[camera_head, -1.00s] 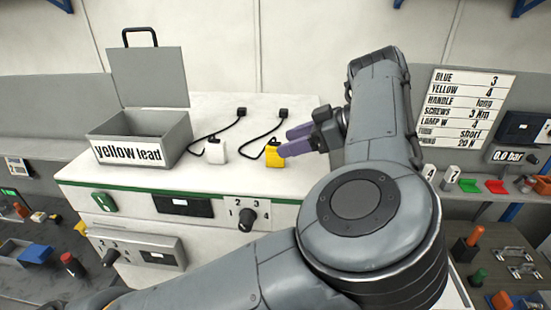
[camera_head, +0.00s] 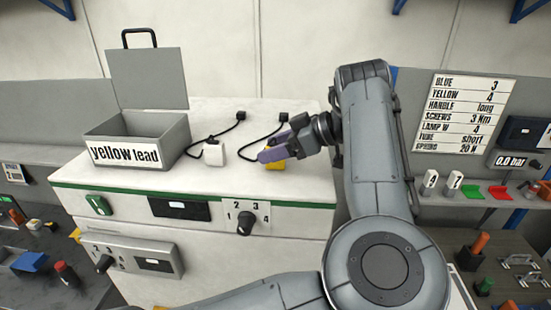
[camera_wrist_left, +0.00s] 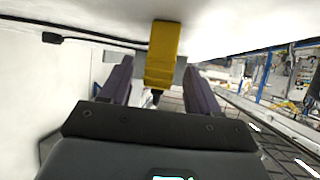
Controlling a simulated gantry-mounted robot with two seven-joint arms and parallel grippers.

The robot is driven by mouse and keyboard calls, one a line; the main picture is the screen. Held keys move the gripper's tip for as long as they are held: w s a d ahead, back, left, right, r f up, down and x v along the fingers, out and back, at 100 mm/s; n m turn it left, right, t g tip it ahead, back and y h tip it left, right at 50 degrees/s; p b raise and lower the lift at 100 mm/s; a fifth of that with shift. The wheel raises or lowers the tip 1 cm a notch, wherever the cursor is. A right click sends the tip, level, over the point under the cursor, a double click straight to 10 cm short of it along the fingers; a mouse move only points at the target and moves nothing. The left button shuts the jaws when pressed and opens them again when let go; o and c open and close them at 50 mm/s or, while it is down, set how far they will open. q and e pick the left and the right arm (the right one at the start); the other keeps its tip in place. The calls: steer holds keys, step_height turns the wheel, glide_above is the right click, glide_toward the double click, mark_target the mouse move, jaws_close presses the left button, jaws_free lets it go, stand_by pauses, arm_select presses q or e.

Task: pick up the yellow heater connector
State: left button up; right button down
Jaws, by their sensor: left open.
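The yellow heater connector (camera_head: 277,165) stands on the white cabinet top at the end of a black cable. It is partly hidden by my left gripper (camera_head: 268,150) in the head view. In the left wrist view the yellow connector (camera_wrist_left: 163,50) shows between the two purple fingers of my left gripper (camera_wrist_left: 158,66). The fingers are open, with a gap on each side of the connector. My right gripper is not in view.
A white connector (camera_head: 213,154) on its own cable stands to the left. An open grey box (camera_head: 176,139) labelled "yellow lead" is further left. The cabinet (camera_head: 110,184) has a green front edge, a dial (camera_head: 245,222) and displays. A sign (camera_head: 467,115) hangs at right.

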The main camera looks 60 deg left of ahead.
arm_select(q)
jaws_close()
stand_by(0.4)
